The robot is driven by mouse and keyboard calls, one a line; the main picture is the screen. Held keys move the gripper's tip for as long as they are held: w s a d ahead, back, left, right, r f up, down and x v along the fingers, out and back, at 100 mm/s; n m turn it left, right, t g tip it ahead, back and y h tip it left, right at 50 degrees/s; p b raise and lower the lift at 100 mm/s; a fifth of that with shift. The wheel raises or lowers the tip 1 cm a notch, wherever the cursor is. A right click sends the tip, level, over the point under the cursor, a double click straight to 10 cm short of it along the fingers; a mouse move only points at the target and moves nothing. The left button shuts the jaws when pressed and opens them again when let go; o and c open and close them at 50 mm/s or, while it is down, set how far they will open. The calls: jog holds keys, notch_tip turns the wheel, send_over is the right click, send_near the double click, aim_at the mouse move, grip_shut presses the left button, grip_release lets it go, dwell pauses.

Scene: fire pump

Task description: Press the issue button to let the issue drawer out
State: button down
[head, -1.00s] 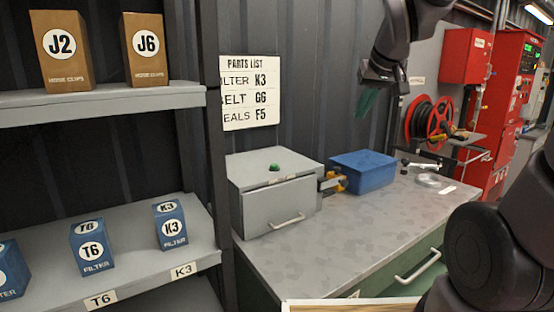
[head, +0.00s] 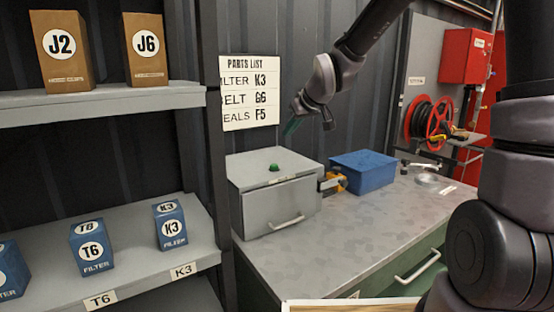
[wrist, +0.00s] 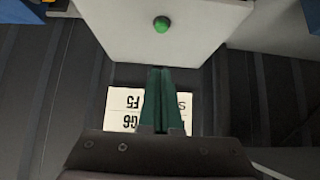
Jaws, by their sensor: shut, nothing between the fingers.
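The green issue button (head: 274,167) sits on top of the grey issue drawer box (head: 248,172), which stands on the metal bench. The drawer front (head: 280,208) with its handle looks closed. My gripper (head: 291,126) is above and slightly behind the button, apart from it. In the wrist view the button (wrist: 161,24) shows on the pale box top (wrist: 195,35), beyond the fingertips. The green fingers of my gripper (wrist: 160,72) are together with nothing between them.
A parts list (head: 250,92) hangs on the wall behind the box. A blue bin (head: 363,171) stands right of it on the bench (head: 330,235). A shelf with filter boxes (head: 170,225) and hose clip boxes (head: 146,48) is at left. The bench front is clear.

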dwell(0.3)
send_over(274, 167)
jog(key=d, duration=0.1)
jog(key=f, duration=0.6)
jog(key=shift+s+d+f, duration=0.1)
jog(key=shift+s+f, duration=0.2)
jog(key=shift+f, duration=0.1)
jog(key=f, duration=0.3)
jog(key=shift+w+f, duration=0.2)
jog(key=shift+f, duration=0.45)
